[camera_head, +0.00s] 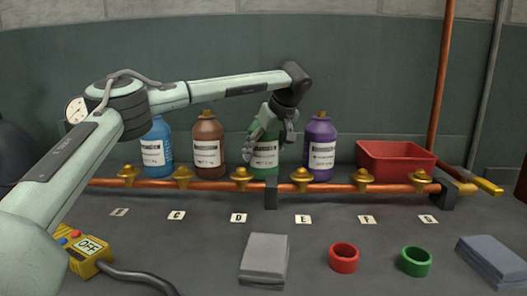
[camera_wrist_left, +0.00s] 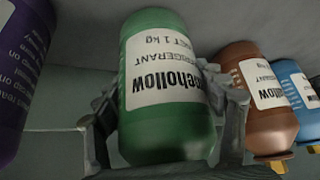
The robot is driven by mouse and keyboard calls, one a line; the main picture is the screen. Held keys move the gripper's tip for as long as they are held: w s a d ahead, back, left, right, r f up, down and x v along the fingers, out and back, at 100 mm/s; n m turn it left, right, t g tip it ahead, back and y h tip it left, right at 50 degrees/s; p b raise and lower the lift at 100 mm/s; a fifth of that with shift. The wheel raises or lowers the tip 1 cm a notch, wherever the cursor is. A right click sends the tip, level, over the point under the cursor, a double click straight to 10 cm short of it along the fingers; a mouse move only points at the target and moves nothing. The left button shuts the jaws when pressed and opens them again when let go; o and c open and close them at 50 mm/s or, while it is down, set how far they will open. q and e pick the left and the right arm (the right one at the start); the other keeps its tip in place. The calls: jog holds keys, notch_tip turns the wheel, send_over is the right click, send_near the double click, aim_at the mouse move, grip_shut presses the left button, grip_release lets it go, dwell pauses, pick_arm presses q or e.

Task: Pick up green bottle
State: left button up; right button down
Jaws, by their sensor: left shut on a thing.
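The green bottle (camera_head: 264,160) stands behind the copper pipe, between the brown and purple bottles, with a white label on its front. My left gripper (camera_head: 266,133) comes down on it from above, its fingers on either side of the bottle's upper part. In the left wrist view the green bottle (camera_wrist_left: 168,95) fills the middle, upside down in the picture, with the gripper fingers (camera_wrist_left: 168,112) on both sides of it. The left gripper is shut on the green bottle. The bottle's top is hidden by the gripper in the head view. My right gripper is not in view.
A brown bottle (camera_head: 208,146) and a blue bottle (camera_head: 156,148) stand to the left, a purple bottle (camera_head: 319,150) close to the right. A copper pipe (camera_head: 210,185) with brass valves runs in front. A red bin (camera_head: 395,160) stands further right.

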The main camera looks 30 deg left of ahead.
pick_arm(q)
jog(key=shift+r, duration=0.2)
